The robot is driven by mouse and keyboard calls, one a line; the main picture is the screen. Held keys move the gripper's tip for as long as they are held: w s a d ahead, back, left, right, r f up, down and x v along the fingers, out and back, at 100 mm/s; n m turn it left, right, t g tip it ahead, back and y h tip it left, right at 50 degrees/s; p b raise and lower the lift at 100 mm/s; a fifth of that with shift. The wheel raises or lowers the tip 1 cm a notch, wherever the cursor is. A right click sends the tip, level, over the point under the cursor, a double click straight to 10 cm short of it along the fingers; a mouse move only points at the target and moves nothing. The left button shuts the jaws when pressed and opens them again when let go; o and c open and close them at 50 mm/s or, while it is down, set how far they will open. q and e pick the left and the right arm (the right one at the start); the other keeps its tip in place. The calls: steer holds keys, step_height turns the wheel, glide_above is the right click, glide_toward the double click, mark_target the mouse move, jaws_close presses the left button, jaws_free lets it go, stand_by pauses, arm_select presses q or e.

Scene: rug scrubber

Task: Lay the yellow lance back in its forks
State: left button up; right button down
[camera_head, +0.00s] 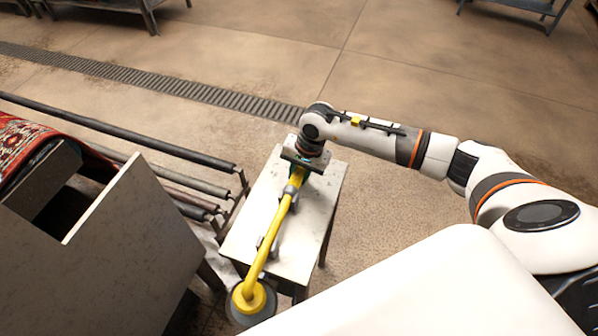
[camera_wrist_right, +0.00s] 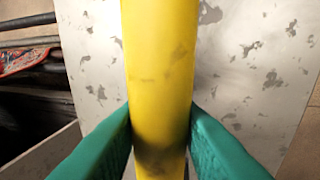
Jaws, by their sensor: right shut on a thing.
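The yellow lance (camera_head: 268,243) lies lengthwise over a small pale table (camera_head: 312,222). Its round grey-rimmed head (camera_head: 250,300) hangs past the table's near edge. My right gripper (camera_head: 301,168) is at the far end of the lance. In the right wrist view the green fingers of the right gripper (camera_wrist_right: 158,125) are shut on the yellow shaft (camera_wrist_right: 158,60), one on each side. Small grey fork pieces (camera_head: 263,243) show beside the shaft on the table. I cannot tell whether the lance rests in them or is above them. My left gripper is not in view.
Left of the table stand a rack of dark pipes (camera_head: 130,132), a grey open-topped box (camera_head: 130,235) and a red patterned rug (camera_head: 22,140). A floor drain grate (camera_head: 150,80) runs behind. The floor to the right and beyond the table is clear.

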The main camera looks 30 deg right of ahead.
steer(key=c, duration=1)
jaws_free()
steer(key=shift+c, duration=0.2)
steer(key=b+v, duration=0.2)
steer(key=v, duration=1)
steer(key=shift+b, duration=0.4)
steer(key=shift+s, duration=0.1)
